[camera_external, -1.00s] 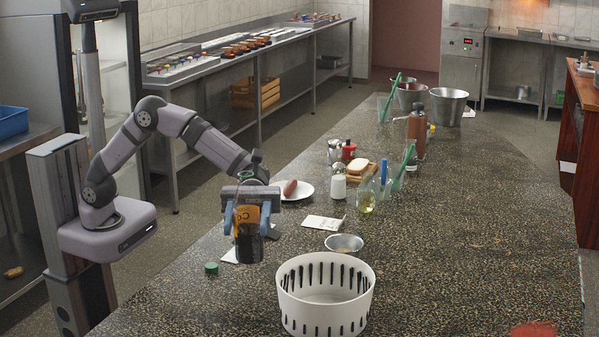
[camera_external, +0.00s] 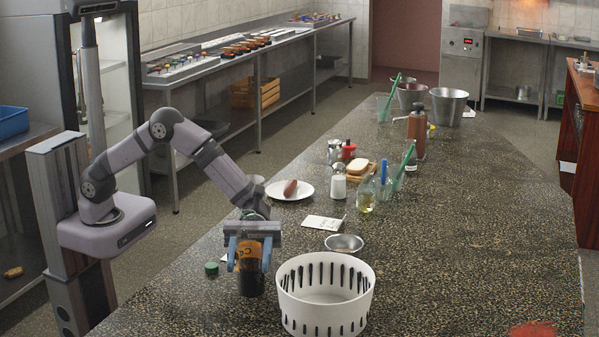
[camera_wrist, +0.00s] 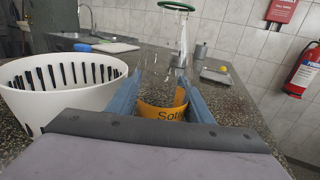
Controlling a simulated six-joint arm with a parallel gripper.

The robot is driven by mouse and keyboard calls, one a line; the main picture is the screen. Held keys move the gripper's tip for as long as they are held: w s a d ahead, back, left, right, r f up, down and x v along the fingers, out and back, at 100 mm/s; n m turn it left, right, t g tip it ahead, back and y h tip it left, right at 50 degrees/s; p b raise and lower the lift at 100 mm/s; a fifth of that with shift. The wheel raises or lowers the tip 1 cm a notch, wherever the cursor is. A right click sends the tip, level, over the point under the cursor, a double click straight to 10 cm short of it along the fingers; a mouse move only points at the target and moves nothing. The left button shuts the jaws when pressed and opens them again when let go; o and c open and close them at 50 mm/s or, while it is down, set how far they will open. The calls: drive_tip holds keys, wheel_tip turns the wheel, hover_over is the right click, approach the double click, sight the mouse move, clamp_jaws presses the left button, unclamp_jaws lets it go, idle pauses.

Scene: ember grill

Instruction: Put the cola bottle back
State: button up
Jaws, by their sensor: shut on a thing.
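The cola bottle (camera_external: 250,280) is dark with an orange label and stands upright in my gripper (camera_external: 250,262). In the external view it is low at the counter, just left of the white slotted basket; whether its base touches the counter I cannot tell. In the wrist view the bottle (camera_wrist: 163,110) shows its orange label and clear upper part between my two blue fingers (camera_wrist: 160,100), which are shut on it. A green cap (camera_external: 211,268) lies on the counter to the left of the bottle.
The white basket (camera_external: 325,317) is close at the right, also at the left of the wrist view (camera_wrist: 60,105). A metal bowl (camera_external: 344,243), a white card (camera_external: 323,222) and a plate with a sausage (camera_external: 290,190) lie behind. Bottles and shakers stand farther back.

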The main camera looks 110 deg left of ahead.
sight(251, 251)
drive_tip(key=shift+f, duration=0.55)
drive_tip(key=shift+f, duration=0.15)
drive_tip(key=o, duration=1.3)
drive_tip(key=shift+c, duration=0.2)
drive_tip(key=b+v, duration=0.2)
drive_tip(key=v, duration=0.4)
drive_tip(key=shift+s+a, duration=0.1)
drive_tip(key=shift+a, duration=0.2)
drive_tip(key=shift+s+a, duration=0.2)
drive_tip(key=shift+a, duration=0.2)
